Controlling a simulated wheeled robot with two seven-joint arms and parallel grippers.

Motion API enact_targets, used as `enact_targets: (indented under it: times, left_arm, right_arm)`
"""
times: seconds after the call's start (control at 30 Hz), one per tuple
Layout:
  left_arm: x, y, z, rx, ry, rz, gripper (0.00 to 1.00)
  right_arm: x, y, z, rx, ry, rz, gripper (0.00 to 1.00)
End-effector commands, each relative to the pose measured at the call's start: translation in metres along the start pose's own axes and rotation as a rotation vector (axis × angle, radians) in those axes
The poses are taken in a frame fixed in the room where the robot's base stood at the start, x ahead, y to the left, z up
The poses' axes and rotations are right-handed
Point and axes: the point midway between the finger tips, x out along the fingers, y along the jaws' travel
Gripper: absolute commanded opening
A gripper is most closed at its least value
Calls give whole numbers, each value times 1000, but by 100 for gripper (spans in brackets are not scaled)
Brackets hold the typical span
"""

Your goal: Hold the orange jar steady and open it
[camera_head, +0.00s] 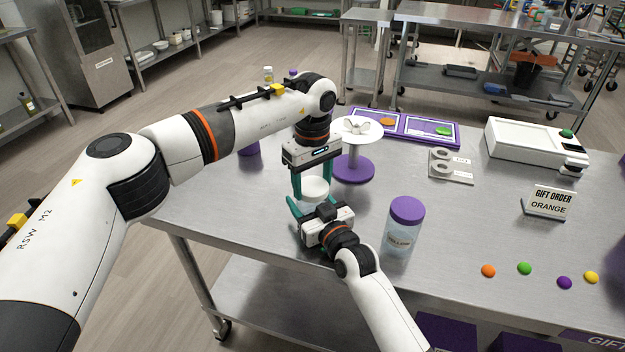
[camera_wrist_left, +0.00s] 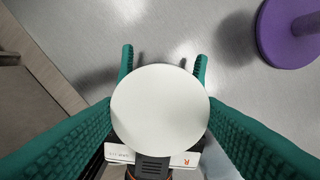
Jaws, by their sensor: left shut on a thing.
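A jar with a round white lid (camera_head: 316,187) stands near the table's front edge. The lid also shows from above in the left wrist view (camera_wrist_left: 160,105). My left gripper (camera_head: 317,182) points down and is shut on the lid, one teal finger on each side. My right gripper (camera_head: 312,204) comes in low from the front, its teal fingers on both sides of the jar body. Their tips (camera_wrist_left: 163,62) reach past the lid in the left wrist view. Most of the jar body is hidden by the lid and grippers, so its colour cannot be told.
A purple-lidded jar (camera_head: 402,226) stands right of my right gripper. A white-topped purple stand (camera_head: 354,170) is close behind. A "GIFT ORDER ORANGE" sign (camera_head: 549,202), a white machine (camera_head: 535,146), a purple tray (camera_head: 440,144) and several coloured gummies are further right.

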Motion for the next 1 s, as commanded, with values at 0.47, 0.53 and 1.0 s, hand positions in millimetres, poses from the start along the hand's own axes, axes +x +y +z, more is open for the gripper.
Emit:
enact_targets:
  times: [0.47, 0.53, 1.0]
  left_arm:
    - [-1, 0, 0, -726, -1, -2, 34]
    - [-1, 0, 0, -741, -1, -2, 34]
    - [-1, 0, 0, -738, -1, -2, 83]
  right_arm:
    - [0, 0, -1, 0, 2, 1, 1]
    - [0, 0, -1, -1, 2, 1, 1]
    - [0, 0, -1, 0, 2, 1, 1]
